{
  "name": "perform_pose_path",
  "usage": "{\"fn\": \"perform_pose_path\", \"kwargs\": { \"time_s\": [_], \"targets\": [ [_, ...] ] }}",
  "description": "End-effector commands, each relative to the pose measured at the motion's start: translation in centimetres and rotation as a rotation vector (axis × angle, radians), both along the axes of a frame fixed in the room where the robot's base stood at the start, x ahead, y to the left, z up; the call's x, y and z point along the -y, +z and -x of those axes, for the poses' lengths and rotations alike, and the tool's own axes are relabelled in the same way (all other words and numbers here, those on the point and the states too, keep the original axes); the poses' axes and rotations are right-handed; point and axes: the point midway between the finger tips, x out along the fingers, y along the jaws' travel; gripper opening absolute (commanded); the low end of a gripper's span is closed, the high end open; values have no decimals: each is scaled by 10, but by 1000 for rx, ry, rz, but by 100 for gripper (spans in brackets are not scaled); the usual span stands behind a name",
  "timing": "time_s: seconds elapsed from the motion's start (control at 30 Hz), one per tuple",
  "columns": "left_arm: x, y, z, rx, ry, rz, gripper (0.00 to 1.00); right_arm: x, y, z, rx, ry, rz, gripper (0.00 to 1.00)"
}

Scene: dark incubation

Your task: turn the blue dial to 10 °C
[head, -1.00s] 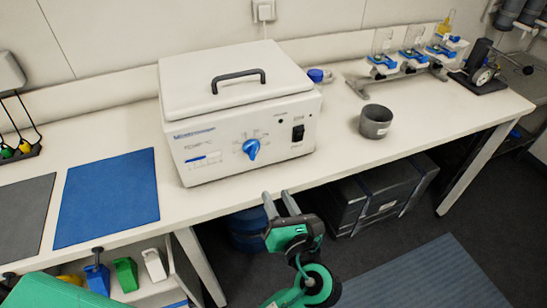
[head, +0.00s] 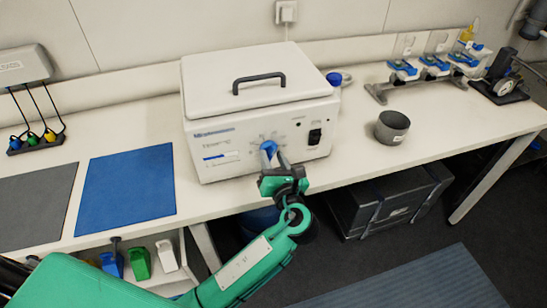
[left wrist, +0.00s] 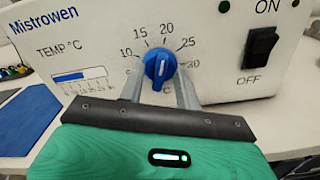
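The blue dial (left wrist: 160,65) is on the front of a white lidded box (head: 225,95), ringed by a temperature scale with 10, 15, 20, 25 and 30 legible. The white mark on the dial points up, close to 20. My left gripper (head: 271,157) is in front of the panel, its two grey fingers on either side of the dial. In the left wrist view the left gripper (left wrist: 160,78) looks open, with a narrow gap at each side of the dial. The fingers cover part of the lower scale. My right gripper is out of view.
A black power switch (left wrist: 262,48) is right of the dial, and a blue-and-white temperature bar (left wrist: 80,76) is left of it. A grey cup (head: 392,127) stands right of the box. A blue mat (head: 126,185) lies on the bench to the left.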

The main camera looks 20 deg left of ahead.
Motion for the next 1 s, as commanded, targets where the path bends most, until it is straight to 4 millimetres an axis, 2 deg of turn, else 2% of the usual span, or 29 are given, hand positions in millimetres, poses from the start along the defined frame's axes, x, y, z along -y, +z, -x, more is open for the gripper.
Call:
{"fn": "perform_pose_path", "kwargs": {
  "time_s": [0.2, 0.4, 0.77, 1.0],
  "targets": [
    [0, 0, 0, 0, 0, 0, 34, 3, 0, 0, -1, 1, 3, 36],
    [0, 0, 0, 0, 0, 0, 0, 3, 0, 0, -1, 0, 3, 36],
    [0, 0, 0, 20, 0, 28, 0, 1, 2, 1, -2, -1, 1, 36],
    [0, 1, 0, 94, 1, 140, 0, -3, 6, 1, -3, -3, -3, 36]
  ]
}}
